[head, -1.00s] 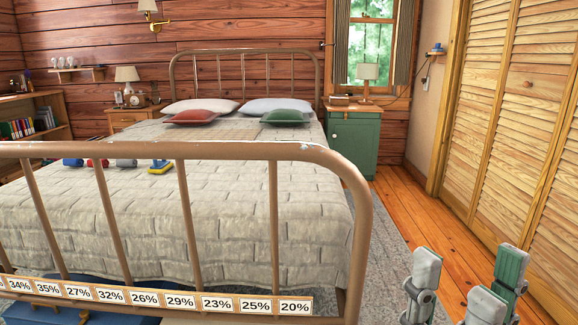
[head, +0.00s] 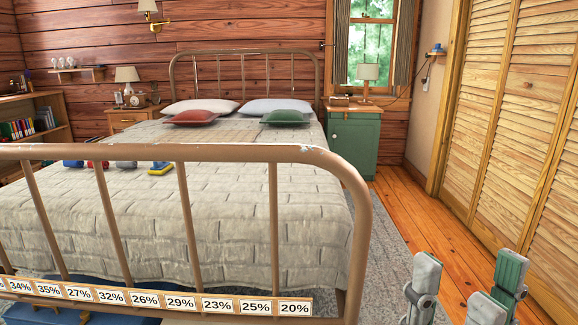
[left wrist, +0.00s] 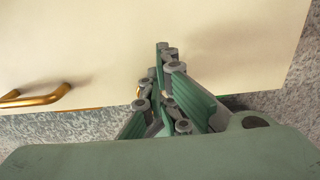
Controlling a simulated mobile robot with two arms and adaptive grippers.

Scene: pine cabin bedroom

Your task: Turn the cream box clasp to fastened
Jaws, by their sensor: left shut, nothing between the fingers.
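The cream box (left wrist: 120,45) fills the upper part of the left wrist view, with a brass handle (left wrist: 38,97) on its near side at the left. My left gripper (left wrist: 163,48) is shut and empty, its fingertips over the box near its front edge. A small brass-coloured bit shows among the fingers; I cannot tell whether it is the clasp, and its setting is hidden. The box and left gripper are not visible in the head view. My right gripper (head: 468,275) is open and empty at the lower right of the head view, above the floor.
A bed with a brown metal footboard (head: 250,152) fills the middle of the head view. A strip of percentage labels (head: 180,302) runs along its low rail. A green cabinet (head: 354,145) stands beyond. Louvred doors (head: 510,120) line the right. Grey rug (left wrist: 290,125) surrounds the box.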

